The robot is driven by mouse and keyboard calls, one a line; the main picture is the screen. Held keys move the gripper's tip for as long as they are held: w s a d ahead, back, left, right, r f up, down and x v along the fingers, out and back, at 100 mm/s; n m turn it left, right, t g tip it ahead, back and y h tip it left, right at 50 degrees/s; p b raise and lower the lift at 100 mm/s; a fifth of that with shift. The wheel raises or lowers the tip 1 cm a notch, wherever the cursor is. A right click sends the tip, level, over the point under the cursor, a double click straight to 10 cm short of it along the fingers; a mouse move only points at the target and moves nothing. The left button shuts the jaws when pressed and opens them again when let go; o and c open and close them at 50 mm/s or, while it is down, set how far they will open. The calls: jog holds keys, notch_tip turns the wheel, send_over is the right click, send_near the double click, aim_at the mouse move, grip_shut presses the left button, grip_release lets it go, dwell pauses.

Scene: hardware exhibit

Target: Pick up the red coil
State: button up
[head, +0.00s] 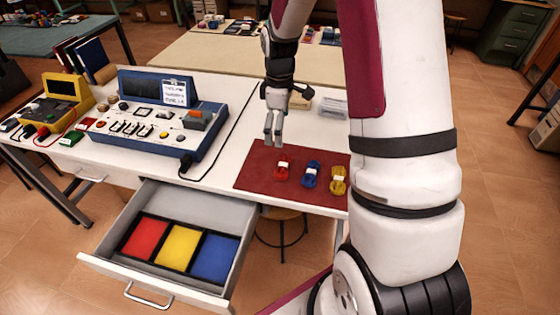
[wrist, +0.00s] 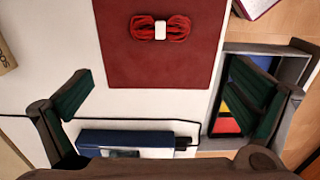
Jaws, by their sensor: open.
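The red coil (head: 282,171) lies at the left of a dark red mat (head: 256,166) on the white table, with a white band around its middle. In the wrist view the red coil (wrist: 176,28) lies near the top, beyond my fingertips, its white band at its centre. My gripper (head: 274,134) is above the mat's back left edge, a little behind and left of the coil. In the wrist view my gripper (wrist: 172,92) has its two fingers wide apart, open and empty.
A blue coil (head: 311,174) and a yellow coil (head: 338,181) lie right of the red one. An open drawer (head: 108,238) with red, yellow and blue compartments juts out at front left. A blue console (head: 150,125) with a cable stands left on the table.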

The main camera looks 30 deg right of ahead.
aim_at(280, 163)
notch_tip(280, 163, down, 14)
jog(key=shift+f+p, duration=0.1)
jog(key=shift+p, duration=0.5)
jog(key=shift+c, duration=0.6)
jog(key=c, duration=0.9)
